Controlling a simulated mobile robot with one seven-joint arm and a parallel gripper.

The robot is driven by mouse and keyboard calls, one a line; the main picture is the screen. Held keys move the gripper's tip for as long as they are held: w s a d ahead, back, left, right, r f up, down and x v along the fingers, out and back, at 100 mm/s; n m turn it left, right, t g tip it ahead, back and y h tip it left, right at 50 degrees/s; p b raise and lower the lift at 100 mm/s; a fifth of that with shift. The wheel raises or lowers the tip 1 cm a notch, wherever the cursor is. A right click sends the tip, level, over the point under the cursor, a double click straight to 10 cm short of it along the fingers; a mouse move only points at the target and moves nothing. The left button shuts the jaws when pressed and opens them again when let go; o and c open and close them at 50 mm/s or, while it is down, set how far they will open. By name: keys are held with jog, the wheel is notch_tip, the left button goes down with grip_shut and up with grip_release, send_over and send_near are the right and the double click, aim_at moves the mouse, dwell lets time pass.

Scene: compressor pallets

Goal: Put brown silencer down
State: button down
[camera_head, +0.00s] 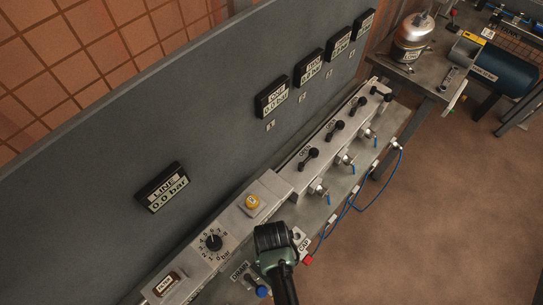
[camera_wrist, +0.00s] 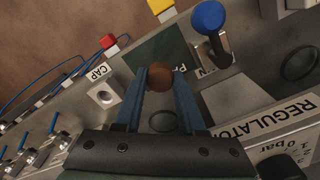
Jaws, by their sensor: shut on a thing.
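The brown silencer (camera_wrist: 159,78) shows as a small round brown end between the tips of my gripper (camera_wrist: 161,84) in the wrist view. The two blue fingers are shut on it. It appears over or near the edge of a dark green patch (camera_wrist: 146,52) with a partly hidden label. I cannot tell whether it touches the surface. In the head view my gripper (camera_head: 272,236) is over the front of the bench panel, and the silencer is hidden there.
A blue-handled valve (camera_wrist: 208,18) stands close to the fingers. A CAP-labelled block with a hole (camera_wrist: 104,96) and a red cap (camera_wrist: 107,41) are on the left. A regulator dial (camera_head: 213,242), an orange button (camera_head: 252,202) and several black levers line the bench.

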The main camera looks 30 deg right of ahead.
jog(key=shift+f, duration=1.35)
jog(key=shift+f, duration=0.1)
jog(key=c, duration=0.5)
grip_release()
notch_tip(320, 180, up, 12)
